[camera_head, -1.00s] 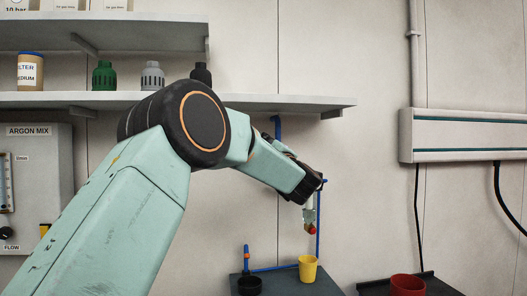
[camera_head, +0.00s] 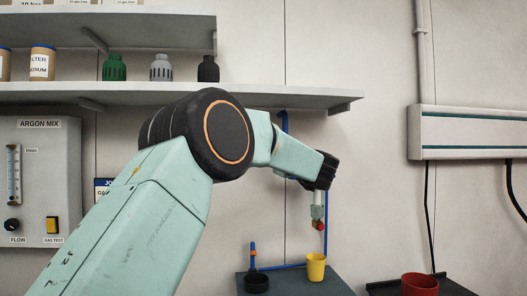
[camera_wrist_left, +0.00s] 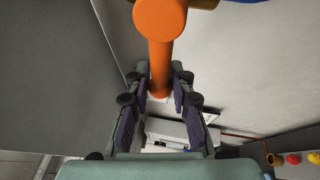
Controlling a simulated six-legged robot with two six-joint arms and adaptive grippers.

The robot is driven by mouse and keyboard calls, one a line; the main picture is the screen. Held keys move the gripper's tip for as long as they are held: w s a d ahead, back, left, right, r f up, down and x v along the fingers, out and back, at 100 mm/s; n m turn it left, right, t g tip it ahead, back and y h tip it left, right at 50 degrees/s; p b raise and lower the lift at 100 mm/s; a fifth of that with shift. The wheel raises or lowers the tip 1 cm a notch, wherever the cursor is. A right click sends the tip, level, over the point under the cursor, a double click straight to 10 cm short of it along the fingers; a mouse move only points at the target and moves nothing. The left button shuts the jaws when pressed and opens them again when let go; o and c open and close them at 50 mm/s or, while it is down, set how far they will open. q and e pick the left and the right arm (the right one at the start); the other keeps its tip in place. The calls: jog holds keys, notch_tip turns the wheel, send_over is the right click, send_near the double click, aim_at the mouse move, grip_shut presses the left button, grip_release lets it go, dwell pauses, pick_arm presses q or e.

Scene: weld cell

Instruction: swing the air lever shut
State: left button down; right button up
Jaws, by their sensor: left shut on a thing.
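The air lever looks to be the thick orange bar (camera_wrist_left: 158,55) with a broad round end in the left wrist view. Its narrower part lies between my left fingers. My left gripper (camera_wrist_left: 157,80) is shut on it. In the head view my left gripper (camera_head: 318,212) points down beside a thin blue pipe (camera_head: 326,238). A small red-orange part (camera_head: 320,226) shows at its tips. The lever's pivot and the exact finger contact are hidden or too small to tell. My right gripper is not in view.
Below the gripper, a yellow cup (camera_head: 316,268) and a black cup (camera_head: 256,282) stand on a dark bench top (camera_head: 288,284). A red cup (camera_head: 420,284) stands to the right. A shelf (camera_head: 300,98) runs above my arm. The argon panel (camera_head: 42,170) is at left.

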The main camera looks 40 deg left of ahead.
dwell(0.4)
pick_arm(q)
jog(key=c, duration=1.5)
grip_release()
jog(key=shift+w, duration=0.1)
jog(key=shift+o, duration=0.9)
jog(key=shift+w+a+f, duration=0.1)
jog(key=shift+w+f, duration=0.05)
jog(key=shift+w, duration=0.05)
jog(key=shift+s, duration=0.2)
jog(key=shift+s+d, duration=0.1)
jog(key=shift+d, duration=0.3)
jog(key=v, duration=1.1)
jog(key=shift+w, duration=0.2)
jog(key=shift+s+d, duration=0.15)
